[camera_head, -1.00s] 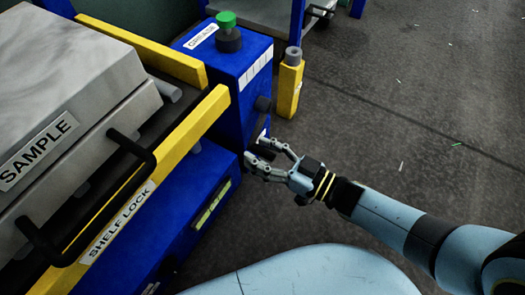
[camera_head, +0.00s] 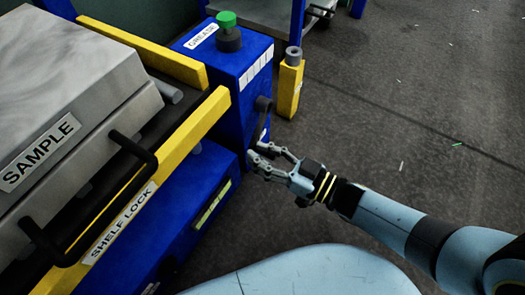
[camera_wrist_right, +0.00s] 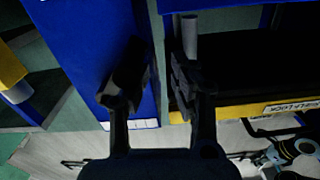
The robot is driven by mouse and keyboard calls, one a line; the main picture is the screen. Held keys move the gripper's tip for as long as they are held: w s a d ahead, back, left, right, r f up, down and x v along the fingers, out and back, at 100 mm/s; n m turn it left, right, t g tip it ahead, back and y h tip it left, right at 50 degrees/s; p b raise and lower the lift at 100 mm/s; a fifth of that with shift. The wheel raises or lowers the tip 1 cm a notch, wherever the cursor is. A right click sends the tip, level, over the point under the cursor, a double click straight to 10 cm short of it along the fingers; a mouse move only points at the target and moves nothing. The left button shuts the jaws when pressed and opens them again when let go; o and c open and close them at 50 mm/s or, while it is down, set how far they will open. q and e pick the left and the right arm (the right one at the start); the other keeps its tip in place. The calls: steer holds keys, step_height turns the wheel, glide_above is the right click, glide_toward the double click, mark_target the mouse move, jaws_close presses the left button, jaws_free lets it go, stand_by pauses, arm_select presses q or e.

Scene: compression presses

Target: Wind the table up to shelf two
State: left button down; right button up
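The press has a grey metal block labelled SAMPLE (camera_head: 105,75) and a yellow SHELF LOCK bar (camera_head: 180,140) with a black handle (camera_head: 135,145). A black crank (camera_head: 262,120) is on the side of the blue column (camera_head: 225,75); its arm hangs down. My right gripper (camera_head: 254,157) is at the crank's lower end. In the right wrist view its two dark fingers (camera_wrist_right: 152,95) stand apart, with a dark part close to the left finger. I cannot tell whether they touch the crank. My left gripper is not in view. No shelf number shows.
A green-topped knob (camera_head: 227,30) stands on the blue column. A yellow post (camera_head: 290,85) stands just behind it. Another blue-framed unit (camera_head: 260,12) is at the back. The grey floor (camera_head: 420,110) to the right is clear apart from small scraps.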

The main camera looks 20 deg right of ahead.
steer(key=shift+o, duration=1.4)
steer(key=shift+d, duration=0.15)
steer(key=v, duration=1.1)
steer(key=shift+s+d, duration=0.25)
steer(key=shift+s, duration=0.1)
